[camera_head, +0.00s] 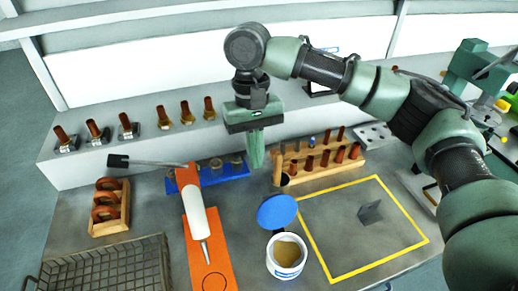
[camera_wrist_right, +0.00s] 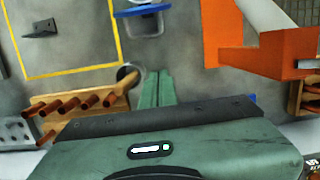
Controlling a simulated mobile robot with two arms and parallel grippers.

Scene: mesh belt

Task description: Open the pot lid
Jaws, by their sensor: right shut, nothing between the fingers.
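The white pot (camera_head: 285,264) stands on the table at front centre, with tan contents showing through its open top. Its blue lid (camera_head: 277,212) is raised at the pot's far side, clear of the opening. In the right wrist view part of the blue lid (camera_wrist_right: 141,9) shows at the top edge. My right gripper (camera_head: 257,160) is shut and empty, pointing down behind the lid and apart from it. Its closed green fingers also show in the right wrist view (camera_wrist_right: 157,82). My left gripper is not in view.
An orange stand with a white-nosed tool (camera_head: 197,222) is left of the pot. A wooden rack (camera_head: 322,170) of brown handles and a blue rack (camera_head: 225,172) flank my gripper. A yellow outline (camera_head: 345,274) holds a grey bracket (camera_head: 370,212). A wire basket (camera_head: 105,268) stands front left.

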